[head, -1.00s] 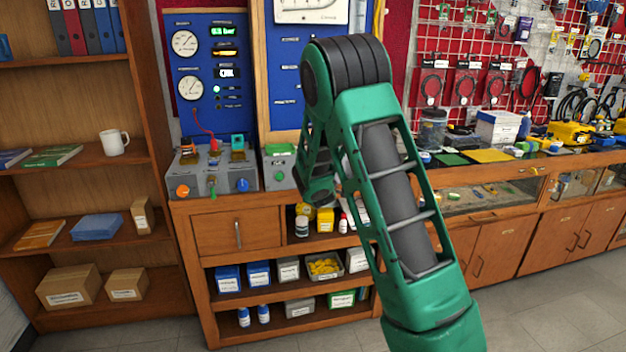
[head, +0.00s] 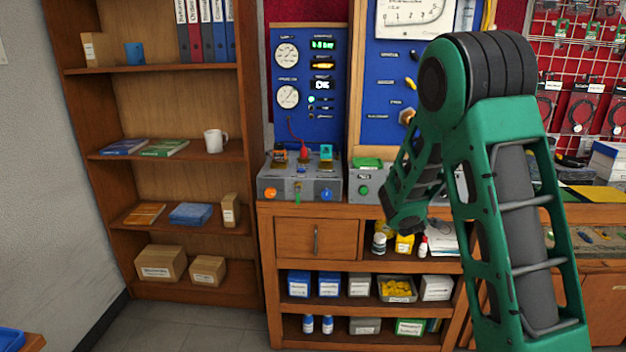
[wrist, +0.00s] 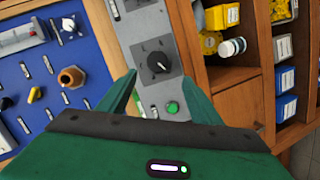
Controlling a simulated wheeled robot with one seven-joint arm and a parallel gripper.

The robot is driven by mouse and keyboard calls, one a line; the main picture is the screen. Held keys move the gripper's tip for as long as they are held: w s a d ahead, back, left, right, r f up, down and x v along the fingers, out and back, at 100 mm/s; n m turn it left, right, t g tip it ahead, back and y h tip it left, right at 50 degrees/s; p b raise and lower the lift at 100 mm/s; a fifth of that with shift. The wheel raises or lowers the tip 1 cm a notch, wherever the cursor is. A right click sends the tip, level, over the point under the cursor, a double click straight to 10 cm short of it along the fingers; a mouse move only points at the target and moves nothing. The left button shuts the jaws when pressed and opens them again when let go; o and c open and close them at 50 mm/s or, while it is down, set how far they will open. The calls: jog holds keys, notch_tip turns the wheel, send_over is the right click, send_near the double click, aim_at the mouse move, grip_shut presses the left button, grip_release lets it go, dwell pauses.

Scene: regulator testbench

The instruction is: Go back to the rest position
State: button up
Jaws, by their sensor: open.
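In the wrist view my gripper (wrist: 157,62) is open, its two green fingers apart with nothing between them. Past the fingertips is a grey control box (wrist: 144,20) with a black knob (wrist: 158,62) and a green button (wrist: 172,107). I cannot tell whether the fingers touch the box. In the head view my green arm rises at the right, bends at a black-ribbed elbow and comes down in front of the grey box (head: 365,190). The gripper's fingers cannot be made out there.
A blue gauge panel (head: 307,128) stands behind a grey regulator box (head: 300,185) on the wooden bench. Below are a drawer (head: 317,240) and shelves with small boxes and bottles. A bookshelf (head: 165,105) holds a white mug (head: 214,141). The floor in front is clear.

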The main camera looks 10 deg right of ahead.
jog(key=s+d+m+g, duration=0.3)
jog(key=s+m, duration=0.1)
jog(key=s, duration=0.6)
jog(key=s+d+m+g, duration=0.2)
jog(key=s+m+g, duration=0.2)
jog(key=s, duration=0.6)
jog(key=s+a+m+g+y, duration=0.2)
jog(key=s+a, duration=0.1)
jog(key=s, duration=0.7)
jog(key=s+a+m+g+y, duration=0.2)
jog(key=s+a, duration=0.2)
jog(key=s, duration=0.6)
jog(key=s+a+r+m+g+y, duration=0.1)
jog(key=s+a, duration=0.3)
jog(key=s, duration=0.6)
jog(key=shift+m+g+y, duration=0.5)
jog(key=shift+m+y, duration=0.2)
jog(key=shift+y, duration=0.2)
jog(key=shift+w+a, duration=0.1)
